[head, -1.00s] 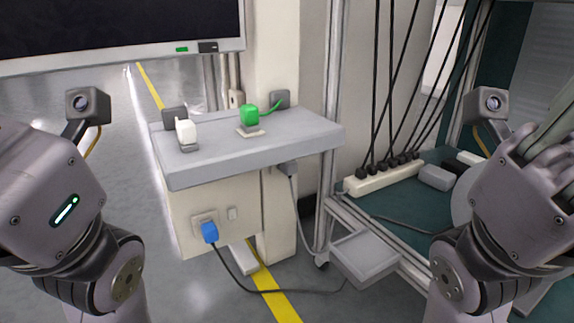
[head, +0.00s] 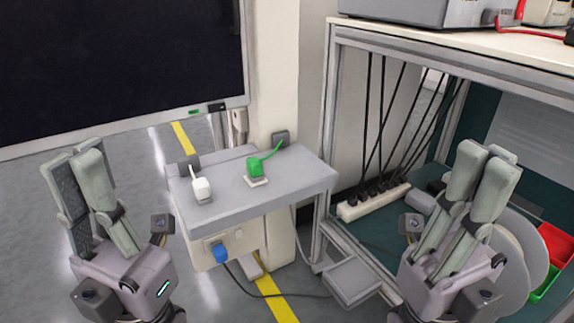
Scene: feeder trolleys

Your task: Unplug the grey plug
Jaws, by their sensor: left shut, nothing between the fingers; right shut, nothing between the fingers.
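The grey plug does not show now; the grey shelf (head: 225,212) covers the spot beneath it. Only a thin grey cable (head: 296,232) hangs down below the shelf's right part. A white plug (head: 202,188) and a green plug (head: 255,166) with a green cable sit on the shelf top. A blue plug (head: 221,252) with a dark cable is in a wall socket below. My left gripper (head: 74,158) points up, shut and empty, left of the shelf. My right gripper (head: 484,160) points up, shut and empty, right of the shelf, before the trolley.
A dark screen (head: 120,65) hangs at the upper left. A metal-framed trolley (head: 334,110) stands right, with a power strip (head: 373,202) and several black cables inside. A grey tray (head: 352,282) sits low near the middle. Red (head: 557,245) and green (head: 545,284) bins are far right.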

